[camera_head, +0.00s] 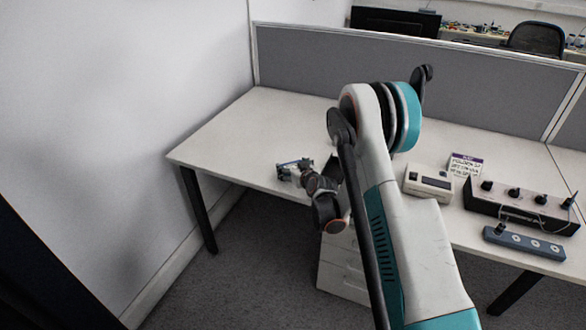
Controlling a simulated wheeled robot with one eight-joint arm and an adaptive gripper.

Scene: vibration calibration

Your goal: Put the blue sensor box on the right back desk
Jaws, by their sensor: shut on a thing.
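My gripper (294,171) hangs over the front left part of the white desk (240,125), at the end of my arm. It is shut on a small bluish thing (289,164), which fits the blue sensor box, but it is tiny here and mostly covered by the fingers. I cannot tell whether it touches the desk top. The right part of the same desk run (500,150) carries equipment. My arm crosses the middle of the view and hides part of the desk.
Grey partitions (320,62) bound the back. White drawers (340,270) stand below. The desk's left part is clear.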

